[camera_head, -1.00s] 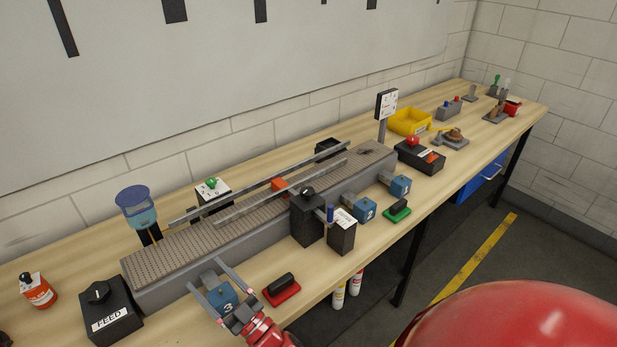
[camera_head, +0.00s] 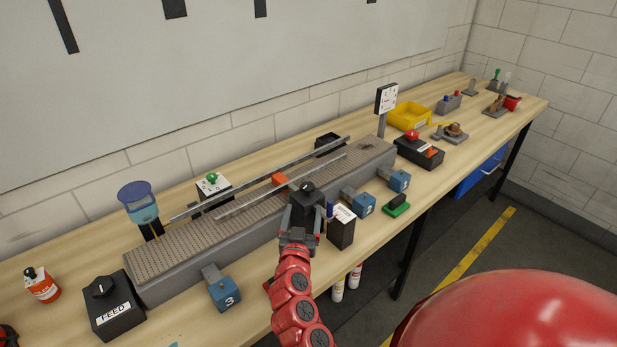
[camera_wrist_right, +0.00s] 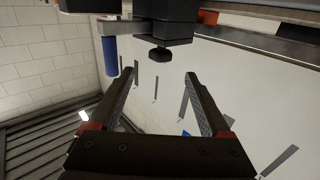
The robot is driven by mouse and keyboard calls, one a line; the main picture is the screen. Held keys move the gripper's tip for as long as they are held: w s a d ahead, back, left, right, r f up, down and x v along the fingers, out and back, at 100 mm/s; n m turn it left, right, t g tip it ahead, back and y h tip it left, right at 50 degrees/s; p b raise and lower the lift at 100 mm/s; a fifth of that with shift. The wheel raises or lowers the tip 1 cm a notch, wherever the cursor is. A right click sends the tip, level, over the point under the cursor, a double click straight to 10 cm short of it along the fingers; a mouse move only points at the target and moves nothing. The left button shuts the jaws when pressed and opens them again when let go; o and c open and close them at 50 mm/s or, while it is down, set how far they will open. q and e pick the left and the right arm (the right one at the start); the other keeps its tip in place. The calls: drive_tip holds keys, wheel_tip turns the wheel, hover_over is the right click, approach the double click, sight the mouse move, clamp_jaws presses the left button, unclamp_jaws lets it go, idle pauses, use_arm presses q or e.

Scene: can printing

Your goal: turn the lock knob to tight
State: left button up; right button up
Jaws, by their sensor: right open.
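The black knob (camera_head: 307,187) sits on top of a tall black post (camera_head: 306,210) at the front side of the conveyor; I take it to be the lock knob. A black knob (camera_wrist_right: 160,54) also shows in the right wrist view, on a dark block and just beyond the fingertips. My right gripper (camera_head: 297,236) is just in front of the post, below the knob's height. In the right wrist view the right gripper (camera_wrist_right: 159,75) is open, with nothing between its fingers. The knob's setting is not readable. My left gripper is not in view.
A lower black box with a white label (camera_head: 341,227) and a blue cylinder (camera_head: 330,209) stand right beside the post. Blue blocks (camera_head: 224,293) line the conveyor (camera_head: 190,248). The FEED box (camera_head: 114,306) is at left.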

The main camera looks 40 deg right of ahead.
sight(308, 183)
drive_tip(key=p+x, duration=0.4)
drive_tip(key=x, duration=0.9)
drive_tip(key=shift+w+d+r, duration=0.1)
drive_tip(key=shift+w+d, duration=0.05)
drive_tip(key=shift+w, duration=0.15)
drive_tip(key=shift+w+d, duration=0.15)
drive_tip(key=shift+w, duration=0.05)
drive_tip(key=shift+c, duration=0.2)
